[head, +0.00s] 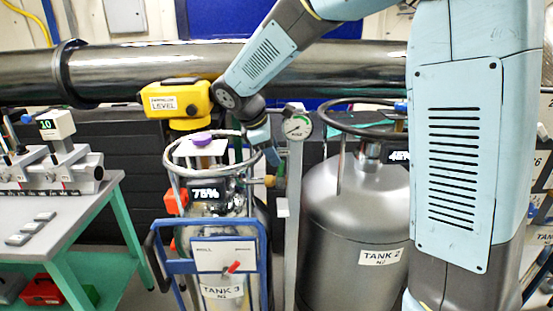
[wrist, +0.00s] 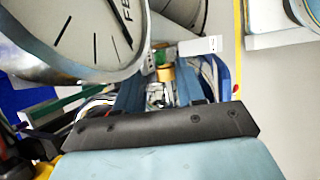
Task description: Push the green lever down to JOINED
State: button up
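I cannot clearly make out the green lever or any JOINED label. A small green piece (wrist: 165,74) shows in the wrist view beside a brass fitting (wrist: 165,88), ahead of my gripper (wrist: 158,92). I cannot tell whether it is the lever. Two blue finger-like parts stand apart there, with no held thing visible between them. In the head view my gripper (head: 272,155) points down between the TANK 3 cylinder (head: 222,291) and the gauge post, just above a brass fitting (head: 269,181). My own wrist hides part of this area.
A round gauge (head: 298,125) on a grey post stands right of my gripper; a large dial (wrist: 75,35) is close in the wrist view. TANK 2 (head: 355,225) stands right, a blue cart (head: 160,262) left. A yellow LEVEL instrument (head: 176,100) and steel pipe (head: 150,68) are behind.

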aim_at(281, 174)
jog(key=shift+x, duration=1.3)
grip_shut()
